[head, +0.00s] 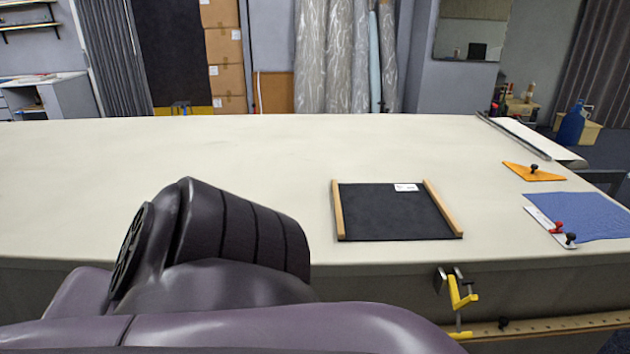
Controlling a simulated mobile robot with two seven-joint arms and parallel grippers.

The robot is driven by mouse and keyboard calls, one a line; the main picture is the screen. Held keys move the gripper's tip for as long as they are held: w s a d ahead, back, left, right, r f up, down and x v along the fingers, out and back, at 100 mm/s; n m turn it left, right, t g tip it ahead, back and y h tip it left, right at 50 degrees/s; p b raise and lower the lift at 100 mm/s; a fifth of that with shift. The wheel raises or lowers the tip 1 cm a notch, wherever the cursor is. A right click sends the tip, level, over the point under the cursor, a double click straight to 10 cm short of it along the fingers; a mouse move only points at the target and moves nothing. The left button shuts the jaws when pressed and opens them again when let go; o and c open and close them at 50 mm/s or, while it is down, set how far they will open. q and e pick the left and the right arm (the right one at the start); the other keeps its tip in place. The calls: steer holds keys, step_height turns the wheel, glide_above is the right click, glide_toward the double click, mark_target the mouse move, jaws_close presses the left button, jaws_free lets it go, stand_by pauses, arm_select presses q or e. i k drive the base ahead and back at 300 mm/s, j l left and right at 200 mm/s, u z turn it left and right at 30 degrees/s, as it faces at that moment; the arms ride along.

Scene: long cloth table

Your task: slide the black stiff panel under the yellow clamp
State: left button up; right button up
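A flat black panel (392,212) with a white label near its far right corner lies on the pale table, right of the middle. Light wooden strips run along its left (338,210) and right (443,208) sides. A yellow clamp (456,294) with dark metal parts is at the table's front edge, nearer to me and just right of the panel. The panel and the clamp are apart. A large purple and dark arm of mine fills the lower left. Neither of my grippers shows in this view.
The long table (250,150) is clear behind and left of the panel. To the right lie an orange triangle (534,172) with a black knob, a blue cloth (585,212) and a white strip (540,222) with red and black knobs. A metal bar (515,137) lies at the back right.

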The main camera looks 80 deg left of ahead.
mark_target(364, 211)
steer(key=u, duration=2.9)
